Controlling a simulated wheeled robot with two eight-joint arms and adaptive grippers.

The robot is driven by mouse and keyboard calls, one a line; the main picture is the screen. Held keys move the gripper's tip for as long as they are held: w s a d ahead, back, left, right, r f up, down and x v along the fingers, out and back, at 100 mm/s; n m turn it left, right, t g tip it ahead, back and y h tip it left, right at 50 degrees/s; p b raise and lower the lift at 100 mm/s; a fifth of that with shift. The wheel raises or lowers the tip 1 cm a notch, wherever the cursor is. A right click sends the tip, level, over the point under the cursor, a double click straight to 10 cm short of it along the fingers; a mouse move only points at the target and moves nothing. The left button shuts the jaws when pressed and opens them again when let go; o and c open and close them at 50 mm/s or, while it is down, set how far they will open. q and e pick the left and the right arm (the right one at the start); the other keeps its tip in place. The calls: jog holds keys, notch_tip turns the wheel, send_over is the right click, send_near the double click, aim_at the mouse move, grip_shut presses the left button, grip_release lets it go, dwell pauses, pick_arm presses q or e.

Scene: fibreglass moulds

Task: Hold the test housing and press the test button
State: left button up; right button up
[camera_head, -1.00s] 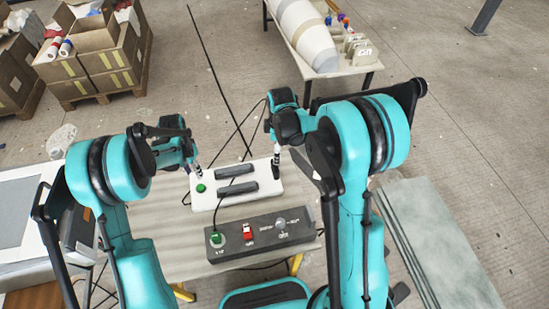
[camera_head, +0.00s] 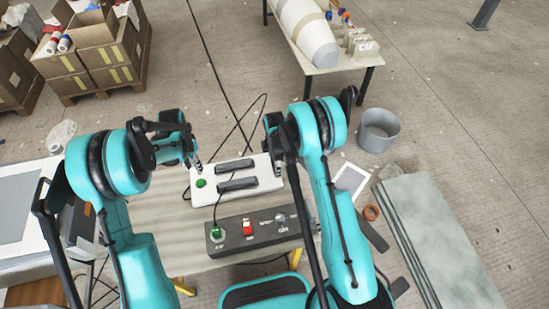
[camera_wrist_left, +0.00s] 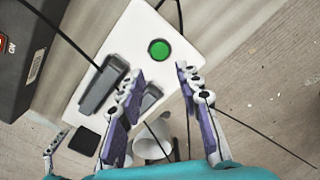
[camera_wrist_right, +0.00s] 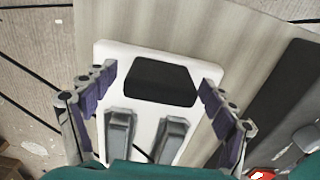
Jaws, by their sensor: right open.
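The test housing (camera_head: 208,188) is a white flat box on the table with two grey bar handles and a round green button (camera_head: 201,183) at its left end. In the left wrist view the green button (camera_wrist_left: 159,50) lies just beyond the fingertips of my left gripper (camera_wrist_left: 160,76), which is open with nothing between its fingers. My right gripper (camera_wrist_right: 153,82) is open over the housing's right end. In the right wrist view a black pad (camera_wrist_right: 160,82) on the white housing (camera_wrist_right: 145,120) shows between its fingers. Contact cannot be told.
A dark grey control box (camera_head: 262,238) with a red switch (camera_head: 247,228) and a cable stands in front of the housing. Cables run behind the housing.

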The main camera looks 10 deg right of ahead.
jog(key=shift+f, duration=0.35)
jog(key=c, duration=1.6)
pick_arm(q)
grip_shut()
pick_arm(e)
jog(key=shift+o, duration=0.2)
